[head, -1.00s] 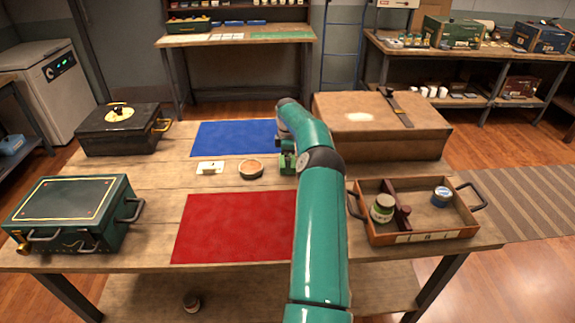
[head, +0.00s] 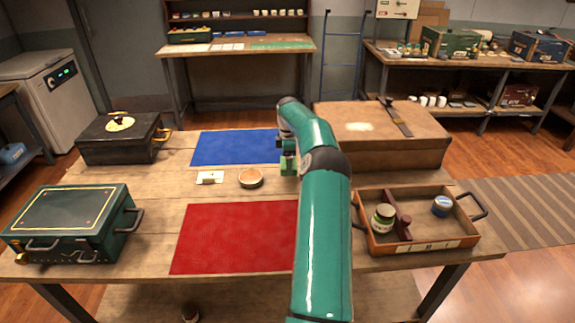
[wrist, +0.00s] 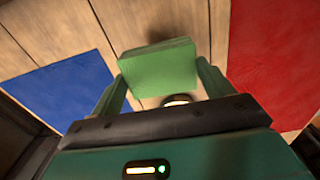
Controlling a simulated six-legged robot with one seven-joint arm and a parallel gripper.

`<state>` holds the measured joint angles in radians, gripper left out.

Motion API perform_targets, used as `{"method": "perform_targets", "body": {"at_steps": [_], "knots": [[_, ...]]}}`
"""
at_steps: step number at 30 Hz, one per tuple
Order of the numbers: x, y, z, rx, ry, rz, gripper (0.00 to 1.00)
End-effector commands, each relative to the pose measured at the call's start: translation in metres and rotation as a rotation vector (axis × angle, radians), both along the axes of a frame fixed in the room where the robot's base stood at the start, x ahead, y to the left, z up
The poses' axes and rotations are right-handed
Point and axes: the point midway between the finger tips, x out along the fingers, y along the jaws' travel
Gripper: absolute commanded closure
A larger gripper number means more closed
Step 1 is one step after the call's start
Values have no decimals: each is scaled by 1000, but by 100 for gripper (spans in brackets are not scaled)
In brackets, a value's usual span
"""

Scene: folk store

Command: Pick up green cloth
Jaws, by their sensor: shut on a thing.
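The green cloth (wrist: 158,68) looks like a thick folded block in the wrist view. My gripper (wrist: 160,82) is shut on it, with one finger at each side. In the head view, the cloth (head: 288,167) shows as a small green patch beside my arm, above the table between the blue and red mats. My arm hides part of it and most of my gripper there. I cannot tell exactly how high it is above the wood.
A blue mat (head: 235,147) lies behind and a red mat (head: 235,238) in front. A round tin (head: 251,178) and a white card (head: 210,177) lie between them. A brown case (head: 380,150) and a wooden tray (head: 425,245) stand right; black (head: 118,142) and green (head: 72,220) boxes stand left.

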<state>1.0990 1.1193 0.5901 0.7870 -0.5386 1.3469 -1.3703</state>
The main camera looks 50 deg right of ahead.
Motion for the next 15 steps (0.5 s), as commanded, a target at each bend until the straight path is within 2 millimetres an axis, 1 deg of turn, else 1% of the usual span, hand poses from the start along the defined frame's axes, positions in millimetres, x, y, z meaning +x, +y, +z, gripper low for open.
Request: {"method": "perform_targets", "body": {"at_steps": [1, 10, 15], "knots": [[-6, 1, 7, -3, 2, -1, 43], [-35, 16, 47, -3, 1, -2, 43], [-58, 27, 57, -2, 2, -3, 43]]}}
